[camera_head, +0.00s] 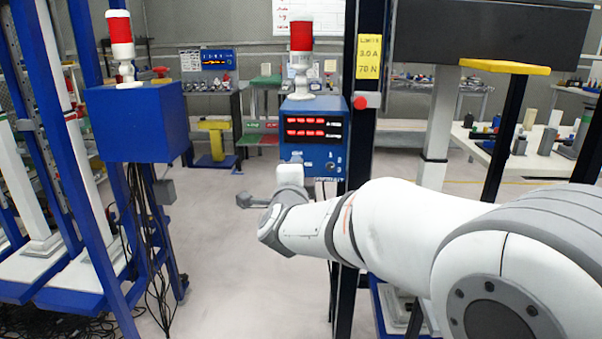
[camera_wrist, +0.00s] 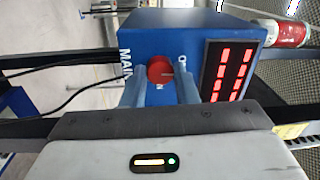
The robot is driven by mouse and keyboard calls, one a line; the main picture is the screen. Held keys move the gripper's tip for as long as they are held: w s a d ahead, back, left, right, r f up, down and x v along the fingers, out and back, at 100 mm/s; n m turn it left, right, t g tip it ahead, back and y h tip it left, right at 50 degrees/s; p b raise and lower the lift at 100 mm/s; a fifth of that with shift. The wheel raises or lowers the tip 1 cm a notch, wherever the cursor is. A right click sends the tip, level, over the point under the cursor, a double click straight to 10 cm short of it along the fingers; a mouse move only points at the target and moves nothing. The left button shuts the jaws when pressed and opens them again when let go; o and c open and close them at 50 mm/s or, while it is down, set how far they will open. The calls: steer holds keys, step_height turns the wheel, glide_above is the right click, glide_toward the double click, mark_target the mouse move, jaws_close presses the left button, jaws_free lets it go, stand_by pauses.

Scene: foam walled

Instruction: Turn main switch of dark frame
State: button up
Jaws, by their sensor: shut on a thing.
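The dark frame (camera_head: 350,150) has a black post that carries a blue control box (camera_head: 322,113) with red digit displays and a red-and-white lamp on top. In the wrist view, the box (camera_wrist: 185,35) shows a round red main switch (camera_wrist: 159,70) on its face, with white "MAIN" lettering to its left. My gripper (camera_wrist: 160,88) is at the switch, one finger on each side of the red knob, shut on it.
A second blue box (camera_head: 135,122) with a red-topped lamp stands at left on a blue frame with hanging cables. A red button (camera_head: 360,103) and a yellow label (camera_head: 369,57) are on the dark post. The floor (camera_head: 235,270) at centre is clear. A white table (camera_head: 530,152) stands at right.

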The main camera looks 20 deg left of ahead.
steer(key=shift+r+n, duration=0.3)
steer(key=shift+n, duration=0.2)
steer(key=o, duration=0.9)
steer(key=shift+w+f, duration=0.1)
steer(key=shift+f, duration=0.05)
steer(key=shift+o, duration=0.4)
steer(key=shift+f, duration=0.1)
steer(key=v, duration=0.7)
steer(key=shift+s, duration=0.4)
steer(key=shift+d, duration=0.15)
